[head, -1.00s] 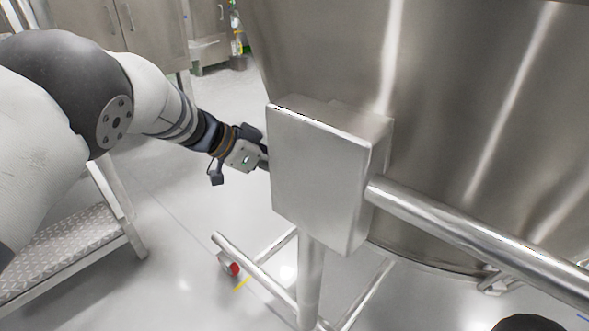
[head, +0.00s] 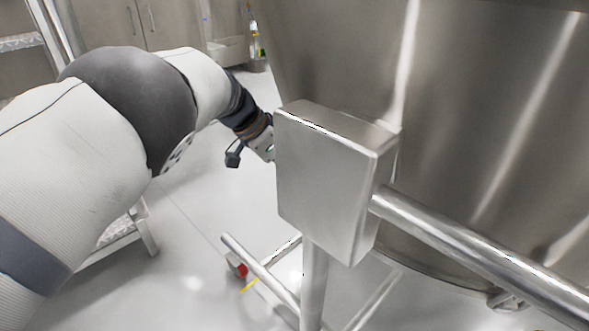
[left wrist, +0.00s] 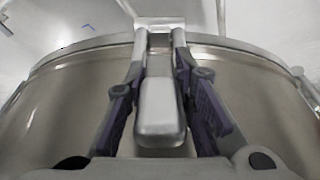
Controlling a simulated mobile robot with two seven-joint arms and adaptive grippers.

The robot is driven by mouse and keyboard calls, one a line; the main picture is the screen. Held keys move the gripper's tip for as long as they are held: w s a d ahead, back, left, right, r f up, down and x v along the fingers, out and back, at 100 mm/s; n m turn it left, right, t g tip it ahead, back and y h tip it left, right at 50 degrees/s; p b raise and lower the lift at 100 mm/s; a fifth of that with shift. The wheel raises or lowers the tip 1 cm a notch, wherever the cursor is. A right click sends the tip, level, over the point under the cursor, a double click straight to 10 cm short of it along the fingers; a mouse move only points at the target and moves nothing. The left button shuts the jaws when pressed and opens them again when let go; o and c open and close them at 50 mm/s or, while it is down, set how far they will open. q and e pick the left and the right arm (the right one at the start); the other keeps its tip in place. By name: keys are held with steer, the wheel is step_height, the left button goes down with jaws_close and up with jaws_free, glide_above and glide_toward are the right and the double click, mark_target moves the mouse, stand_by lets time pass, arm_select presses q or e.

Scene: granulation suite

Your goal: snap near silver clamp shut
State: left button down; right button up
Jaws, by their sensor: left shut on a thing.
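The near silver clamp (left wrist: 160,108) shows in the left wrist view, at the middle of the steel vessel's rim. Its rounded lever points toward the wrist camera. My left gripper (left wrist: 163,85) has one finger on each side of the clamp and is shut on it. The fingertips are partly hidden beside the clamp's arms. In the head view, my left wrist reaches behind the steel box (head: 325,185), which hides the gripper's fingers and the clamp. My right gripper is in neither current view.
The large steel vessel (head: 470,110) fills the right of the head view. A steel bar (head: 480,250) runs from the box to the lower right. A wheeled tubular frame (head: 262,270) stands on the floor below. Cabinets (head: 165,20) are at the back left; open floor lies between.

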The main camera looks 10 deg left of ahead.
arm_select(q)
steer(key=shift+s+f, duration=0.1)
steer(key=c, duration=1.3)
jaws_free()
steer(key=v, duration=1.2)
